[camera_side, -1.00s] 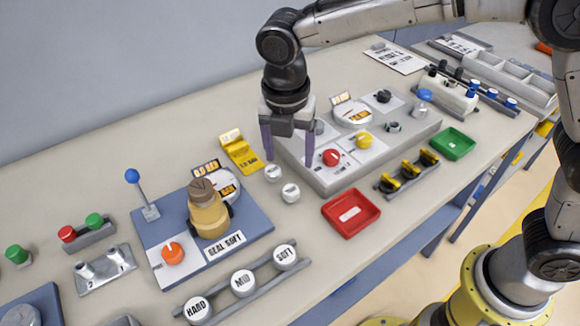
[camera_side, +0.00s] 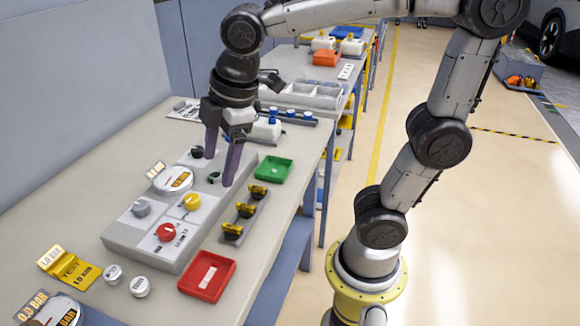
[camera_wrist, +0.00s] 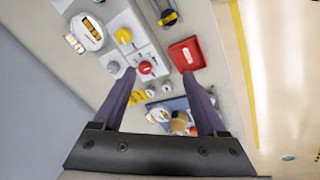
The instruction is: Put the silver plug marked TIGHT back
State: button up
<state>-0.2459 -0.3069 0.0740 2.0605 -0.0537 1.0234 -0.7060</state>
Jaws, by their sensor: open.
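Two small round silver-white plugs stand on the bench beside the grey box, a left one (camera_side: 113,273) and a right one (camera_side: 139,286). Their markings are too small to read, so I cannot tell which is marked TIGHT. They also show small in the wrist view, beyond my fingertips. The grey box (camera_side: 138,249) carries a round gauge (camera_side: 174,179), a red knob (camera_side: 166,232), a yellow knob (camera_side: 191,203) and a grey knob (camera_side: 141,207). My gripper (camera_side: 219,168) is open and empty, above the far end of the box near a dark fitting (camera_side: 215,178).
A red tray (camera_side: 208,276) and a green tray (camera_side: 274,169) lie right of the box. A rack with several yellow-black parts (camera_side: 244,213) stands between them. Bare bench lies along the box's left side.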

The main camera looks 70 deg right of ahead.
jog(key=s+d+f+m+t, duration=0.2)
jog(key=s+d+m, duration=0.3)
jog(key=s+m, duration=0.6)
jog(key=shift+d+f, duration=0.4)
jog(key=shift+f, duration=0.3)
